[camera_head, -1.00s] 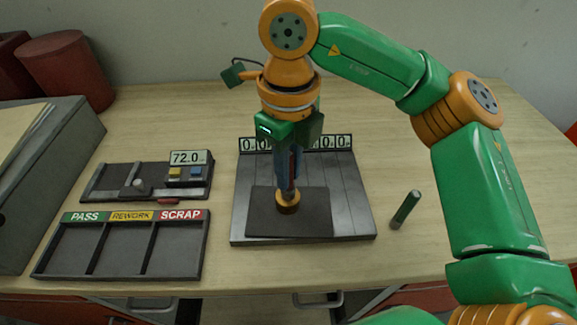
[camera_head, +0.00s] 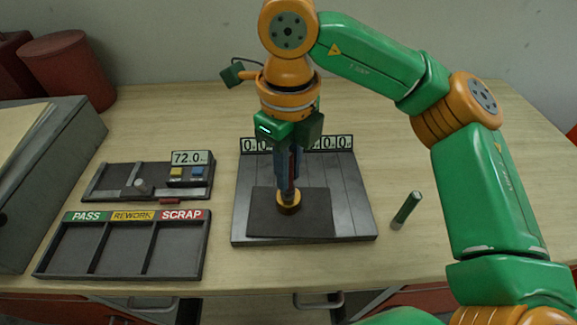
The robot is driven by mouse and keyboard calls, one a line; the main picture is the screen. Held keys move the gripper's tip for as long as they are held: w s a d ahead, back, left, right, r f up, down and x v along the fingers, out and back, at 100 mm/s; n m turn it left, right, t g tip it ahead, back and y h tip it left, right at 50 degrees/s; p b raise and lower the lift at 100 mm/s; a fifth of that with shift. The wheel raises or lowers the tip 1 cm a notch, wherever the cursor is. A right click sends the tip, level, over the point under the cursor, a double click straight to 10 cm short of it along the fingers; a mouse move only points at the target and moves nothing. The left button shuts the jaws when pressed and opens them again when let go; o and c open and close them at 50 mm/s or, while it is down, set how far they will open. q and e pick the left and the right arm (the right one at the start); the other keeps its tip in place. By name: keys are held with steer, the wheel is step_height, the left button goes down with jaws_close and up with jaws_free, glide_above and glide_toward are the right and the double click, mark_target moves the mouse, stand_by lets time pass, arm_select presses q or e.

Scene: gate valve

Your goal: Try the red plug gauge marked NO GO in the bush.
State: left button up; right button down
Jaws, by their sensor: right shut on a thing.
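My right gripper (camera_head: 289,180) points straight down over the grey plate and is shut on the red plug gauge. Only a thin dark reddish strip of the gauge (camera_head: 290,188) shows between the fingers. The brass-coloured bush (camera_head: 289,205) stands on the dark mat (camera_head: 315,222) directly below the fingertips. The gauge's lower end is at the bush's mouth; how far it is inside cannot be told. A green plug gauge (camera_head: 406,210) lies on the table to the right of the plate. My left gripper is out of view.
A tray (camera_head: 118,276) labelled PASS, REWORK and SCRAP lies at the front left, its compartments empty. Behind it is a measuring device (camera_head: 191,160) reading 72.0. Number displays (camera_head: 330,143) line the plate's back edge. A grey file box (camera_head: 72,150) stands at the far left.

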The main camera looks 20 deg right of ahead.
steer(key=shift+f, duration=0.25)
stand_by(0.7)
steer(key=shift+r, duration=0.15)
stand_by(0.4)
steer(key=shift+r+p, duration=2.8)
steer(key=shift+r, duration=0.6)
steer(key=shift+f, duration=0.15)
